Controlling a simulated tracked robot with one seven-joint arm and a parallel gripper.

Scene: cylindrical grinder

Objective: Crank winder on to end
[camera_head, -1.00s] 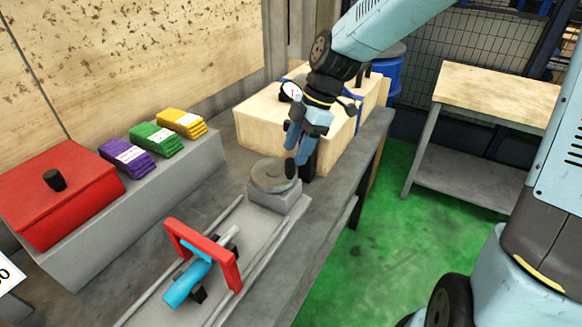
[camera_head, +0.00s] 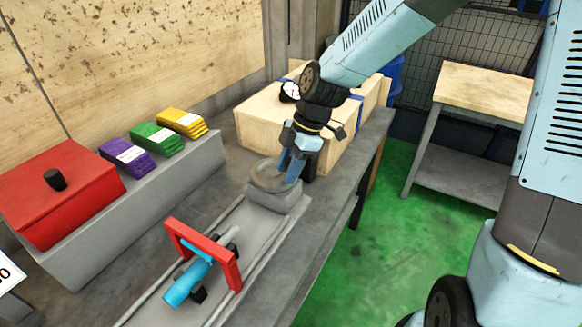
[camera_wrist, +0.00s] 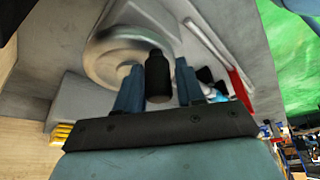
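The winder (camera_head: 270,174) is a round grey handwheel on a grey block at the far end of the machine bed. In the wrist view its disc (camera_wrist: 118,52) is upper left of centre and blurred. A black crank handle (camera_wrist: 158,78) stands between the blue fingers of my gripper (camera_wrist: 157,85). A narrow gap seems to show on either side of it, and I see no clear contact. In the head view my gripper (camera_head: 291,166) points down at the right rim of the wheel and hides part of it.
A red frame (camera_head: 232,266) with a blue cylinder (camera_head: 186,284) stands on the bed nearer me. A wooden box (camera_head: 262,122) is close behind the wheel. A grey ledge at left holds coloured packs (camera_head: 155,138) and a red box (camera_head: 60,195). Green floor lies right of the bench.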

